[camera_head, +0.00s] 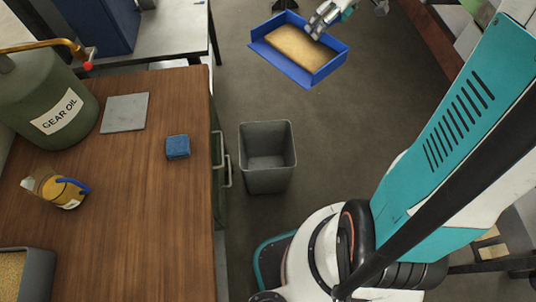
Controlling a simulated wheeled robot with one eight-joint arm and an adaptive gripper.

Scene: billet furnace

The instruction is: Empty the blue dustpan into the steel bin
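The blue dustpan (336,62) is at the top centre, holding a layer of tan, sand-like material. Its low open lip faces down and left in the picture, and it looks roughly level. My gripper (318,27) is at the middle of its back wall and appears shut on the dustpan there; the handle is hidden by the fingers. The steel bin (267,178), grey and square, stands upright on the floor below the dustpan in the picture, beside the wooden bench. Its visible inside looks empty.
The wooden bench (130,232) at left carries a gear oil can (45,100), a grey plate (125,113), a blue sponge (177,146), an oil jug (57,190) and a grey tray (41,275) of tan grains. Floor between dustpan and bin is clear.

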